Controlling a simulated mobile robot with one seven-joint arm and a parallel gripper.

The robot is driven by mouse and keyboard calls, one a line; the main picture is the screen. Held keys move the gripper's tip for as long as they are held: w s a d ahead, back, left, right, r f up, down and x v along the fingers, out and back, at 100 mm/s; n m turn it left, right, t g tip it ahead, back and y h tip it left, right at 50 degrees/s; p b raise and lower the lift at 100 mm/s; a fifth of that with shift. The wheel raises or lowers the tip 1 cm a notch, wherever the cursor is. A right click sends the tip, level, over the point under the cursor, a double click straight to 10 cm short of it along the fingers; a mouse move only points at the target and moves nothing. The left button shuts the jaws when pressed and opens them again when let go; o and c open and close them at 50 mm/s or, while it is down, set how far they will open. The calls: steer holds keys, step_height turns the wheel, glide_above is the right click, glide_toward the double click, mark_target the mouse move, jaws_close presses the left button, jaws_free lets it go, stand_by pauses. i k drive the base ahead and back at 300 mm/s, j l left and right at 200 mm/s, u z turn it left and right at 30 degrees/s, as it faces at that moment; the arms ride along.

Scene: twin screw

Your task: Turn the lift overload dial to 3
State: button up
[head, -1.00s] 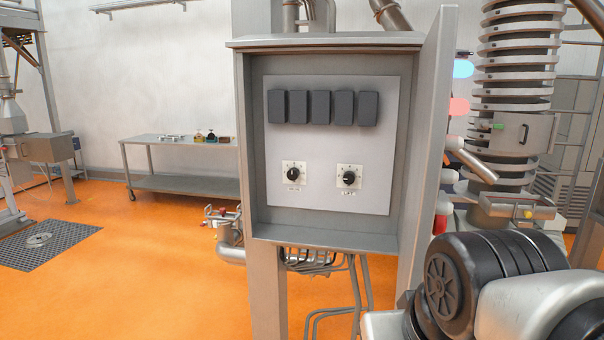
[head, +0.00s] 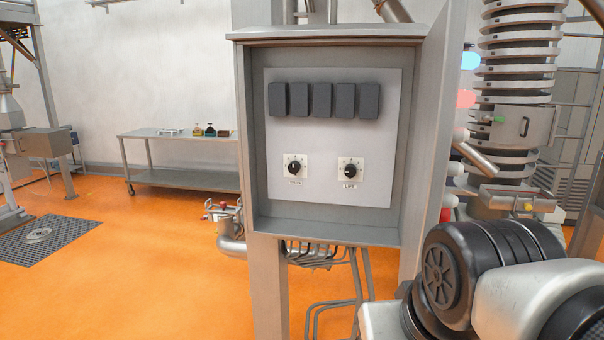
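An open grey control cabinet (head: 245,150) stands in the middle of the head view. Its inner panel (head: 325,140) carries two black dials on white square plates. The right dial (head: 350,170) has a label below it that seems to read "LIFT". The left dial (head: 294,168) has a label that I cannot read clearly. The scale numbers and exact pointer settings are too small to tell. My arm shows at the lower right, in front of and right of the cabinet. My gripper is outside the view, and nothing touches the dials.
Several dark rectangular blocks (head: 321,100) sit in a row above the dials. The cabinet door (head: 431,150) is swung open on the right side, near my arm. Pipes (head: 335,285) run below the cabinet. A metal table (head: 180,180) stands back left.

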mark_target(350, 170)
steer(key=i+j, duration=0.7)
steer(key=i+l, duration=0.2)
steer(key=k+u, duration=0.05)
